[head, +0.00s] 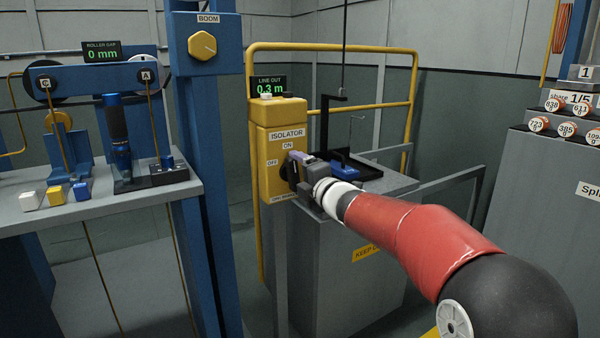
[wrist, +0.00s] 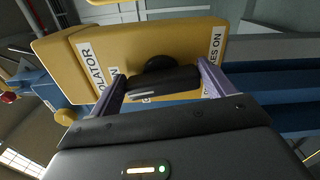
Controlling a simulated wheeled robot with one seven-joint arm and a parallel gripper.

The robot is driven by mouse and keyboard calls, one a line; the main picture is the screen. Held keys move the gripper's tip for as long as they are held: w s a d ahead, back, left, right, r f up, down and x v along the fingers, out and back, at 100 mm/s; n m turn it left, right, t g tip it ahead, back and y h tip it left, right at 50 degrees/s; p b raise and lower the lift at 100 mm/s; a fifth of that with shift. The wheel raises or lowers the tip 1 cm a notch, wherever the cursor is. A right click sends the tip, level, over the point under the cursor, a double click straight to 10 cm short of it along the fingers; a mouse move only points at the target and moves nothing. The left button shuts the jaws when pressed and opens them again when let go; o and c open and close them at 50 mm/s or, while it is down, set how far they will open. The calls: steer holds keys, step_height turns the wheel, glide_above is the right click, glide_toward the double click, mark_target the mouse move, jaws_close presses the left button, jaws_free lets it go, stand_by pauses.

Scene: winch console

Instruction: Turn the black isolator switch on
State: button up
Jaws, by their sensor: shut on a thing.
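The yellow isolator box (head: 262,140) stands at the centre in the head view, with ISOLATOR, ON and OFF labels on its front. Its black switch (head: 284,173) is mostly hidden there by my gripper (head: 293,170). In the wrist view the black switch handle (wrist: 163,84) lies between the two purple-grey fingers of my gripper (wrist: 163,88), which are shut on it. The round black hub (wrist: 158,64) shows behind the handle. The ON label is partly covered by a finger. I cannot tell which mark the handle points to.
The box sits at the left edge of a grey cabinet (head: 340,255) with a blue item and black frame on top. A yellow rail (head: 335,47) runs behind. A blue post (head: 200,150) and grey bench (head: 105,205) stand left; a grey stepped unit (head: 550,190) stands right.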

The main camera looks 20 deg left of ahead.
steer(key=shift+f+m, duration=0.15)
steer(key=shift+m, duration=0.65)
steer(key=o, duration=0.9)
steer(key=v, duration=0.7)
steer(key=shift+s+d+b, duration=0.2)
steer(key=shift+d+b, duration=0.15)
